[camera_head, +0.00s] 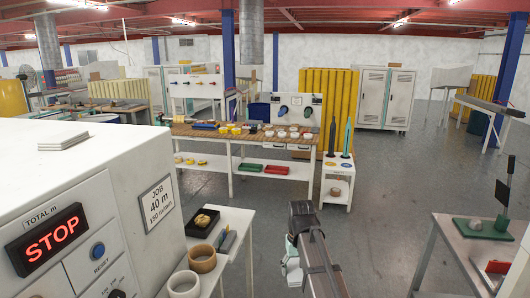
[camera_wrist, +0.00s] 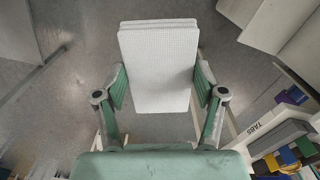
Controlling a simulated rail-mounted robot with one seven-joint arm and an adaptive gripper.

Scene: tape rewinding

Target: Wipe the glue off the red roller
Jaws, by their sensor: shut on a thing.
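My gripper (camera_wrist: 160,88) is shut on a folded white textured cloth (camera_wrist: 158,55), gripping its two sides between the green fingers. The cloth sticks out ahead of the fingers over grey floor and touches nothing else that I can see. In the head view my gripper (camera_head: 291,265) hangs low at the bottom middle, beside my dark arm, right of the small bench; the cloth is hard to make out there. I cannot identify the red roller or any glue on it in either view.
A white machine (camera_head: 150,170) with a lit STOP display stands at left, with white folded sheets (camera_head: 63,140) on top. A small bench (camera_head: 236,222) holds tape rolls (camera_head: 202,259) and a black tray (camera_head: 203,223). A grey cart (camera_head: 455,248) stands at right. Floor between is clear.

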